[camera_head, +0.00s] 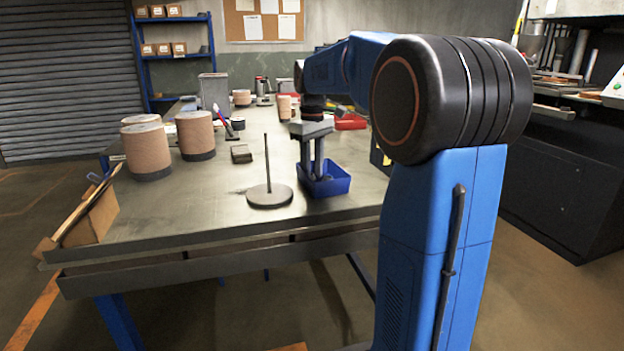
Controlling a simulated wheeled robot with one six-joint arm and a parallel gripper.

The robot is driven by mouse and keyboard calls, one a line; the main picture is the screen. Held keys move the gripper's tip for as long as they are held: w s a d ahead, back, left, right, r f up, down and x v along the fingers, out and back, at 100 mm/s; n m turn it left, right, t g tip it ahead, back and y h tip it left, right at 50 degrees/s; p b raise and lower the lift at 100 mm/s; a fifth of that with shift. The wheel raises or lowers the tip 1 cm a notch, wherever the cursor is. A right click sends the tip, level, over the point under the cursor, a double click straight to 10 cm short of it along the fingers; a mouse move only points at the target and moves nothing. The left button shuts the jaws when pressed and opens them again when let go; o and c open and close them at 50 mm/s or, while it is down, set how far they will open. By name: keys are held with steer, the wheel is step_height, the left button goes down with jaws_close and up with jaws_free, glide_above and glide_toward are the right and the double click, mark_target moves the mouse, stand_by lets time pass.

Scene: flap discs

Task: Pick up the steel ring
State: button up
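I cannot make out a steel ring anywhere in this view. My gripper (312,175) points straight down over the blue bin (331,187) on the workbench. Its two fingers stand apart with a gap between them. Their tips reach down to the bin, and I see nothing clearly between them. The inside of the bin is mostly hidden by its walls and my fingers. A dark round base with an upright rod (268,195) stands on the bench just left of the bin.
The workbench (200,215) has free room at its front left. Brown cylinder stacks (146,150) stand at the left. A small dark block (241,154) lies behind the rod. A red bin (350,122) sits farther back. A cardboard piece (92,217) leans at the left edge.

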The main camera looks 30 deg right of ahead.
steer(key=c, duration=0.6)
steer(key=shift+r, duration=0.1)
